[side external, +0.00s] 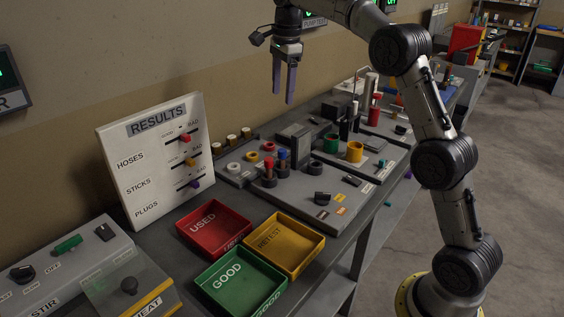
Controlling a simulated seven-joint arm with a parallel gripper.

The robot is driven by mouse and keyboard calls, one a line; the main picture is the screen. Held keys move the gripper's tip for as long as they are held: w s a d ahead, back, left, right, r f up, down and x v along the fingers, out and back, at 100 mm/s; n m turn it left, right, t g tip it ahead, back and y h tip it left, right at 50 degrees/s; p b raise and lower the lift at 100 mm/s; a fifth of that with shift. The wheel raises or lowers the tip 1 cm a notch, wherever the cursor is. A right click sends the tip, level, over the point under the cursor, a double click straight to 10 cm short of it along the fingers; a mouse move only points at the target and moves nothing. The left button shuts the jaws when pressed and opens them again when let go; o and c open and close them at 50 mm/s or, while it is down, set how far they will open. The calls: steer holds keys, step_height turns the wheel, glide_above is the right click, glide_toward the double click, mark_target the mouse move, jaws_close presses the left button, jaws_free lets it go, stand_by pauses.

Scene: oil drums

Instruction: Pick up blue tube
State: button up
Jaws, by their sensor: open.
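A small upright blue cylinder (282,155) stands on a dark base on the grey test panel (338,206). It looks like the blue tube, though it is small in this view. A similar red-topped cylinder (268,163) stands just left of it. My gripper (283,99) points down with its two purple fingers apart and nothing between them. It appears well above the bench, with clear space between the fingertips and the blue cylinder.
Green (330,143) and yellow (355,152) cups stand right of the cylinders. Red (214,229), yellow (285,243) and green (240,283) trays sit in front. A white RESULTS board (155,160) stands at left. A red-topped post (375,107) rises farther back.

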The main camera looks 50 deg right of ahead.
steer(key=w+d+f+g, duration=0.1)
steer(key=w+d+f, duration=0.15)
steer(key=f, duration=0.45)
glide_above(282, 150)
steer(key=shift+m, duration=0.3)
steer(key=f, duration=0.7)
steer(key=shift+s+d, duration=0.15)
steer(key=shift+d, duration=0.25)
steer(key=f, duration=0.3)
steer(key=a+f, duration=0.1)
steer(key=f, duration=0.1)
steer(key=shift+f, duration=0.7)
jaws_close()
